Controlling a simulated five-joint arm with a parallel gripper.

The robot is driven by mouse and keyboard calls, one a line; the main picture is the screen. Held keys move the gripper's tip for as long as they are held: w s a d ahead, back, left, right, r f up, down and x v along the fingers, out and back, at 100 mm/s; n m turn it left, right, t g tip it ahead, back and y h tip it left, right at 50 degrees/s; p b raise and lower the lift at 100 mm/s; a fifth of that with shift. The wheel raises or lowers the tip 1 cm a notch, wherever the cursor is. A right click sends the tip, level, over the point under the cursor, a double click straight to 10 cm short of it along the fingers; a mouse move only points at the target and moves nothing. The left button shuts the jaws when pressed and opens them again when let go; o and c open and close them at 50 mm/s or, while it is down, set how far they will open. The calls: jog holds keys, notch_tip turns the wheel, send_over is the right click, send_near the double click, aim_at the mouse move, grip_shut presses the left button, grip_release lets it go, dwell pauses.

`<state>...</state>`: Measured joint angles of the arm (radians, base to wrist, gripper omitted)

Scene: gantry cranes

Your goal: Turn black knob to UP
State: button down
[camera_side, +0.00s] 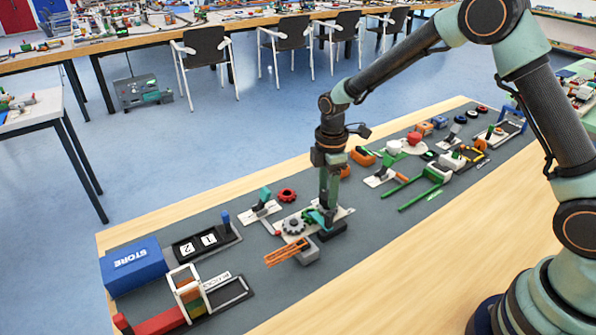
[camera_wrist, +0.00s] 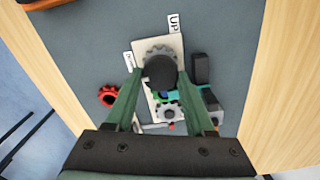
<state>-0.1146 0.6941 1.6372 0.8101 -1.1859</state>
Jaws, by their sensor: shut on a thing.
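The black knob (camera_wrist: 160,71) sits over a grey gear on a white plate (camera_wrist: 148,47) in the wrist view. The UP label (camera_wrist: 173,22) lies beyond the plate's far end. A second small label (camera_wrist: 128,60), too small to read, is left of the knob. My gripper (camera_wrist: 160,76) points down, its green fingers shut on the knob from both sides. In the side view my gripper (camera_side: 328,206) is low over the white plate (camera_side: 346,211), and the knob is hidden there.
A second grey gear (camera_side: 293,226) lies on the plate's near end, with a red gear (camera_side: 287,195) beside it. An orange lattice piece (camera_side: 287,252) and a blue STORE box (camera_side: 133,263) stand left of my gripper. Several coloured models fill the mat's right part.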

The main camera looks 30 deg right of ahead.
jog(key=m, duration=1.2)
jog(key=shift+w, duration=0.1)
jog(key=m, duration=0.5)
jog(key=shift+d+m, duration=0.1)
jog(key=shift+m, duration=0.3)
jog(key=m, duration=0.6)
jog(key=shift+d, duration=0.1)
jog(key=shift+c, duration=1.3)
grip_release()
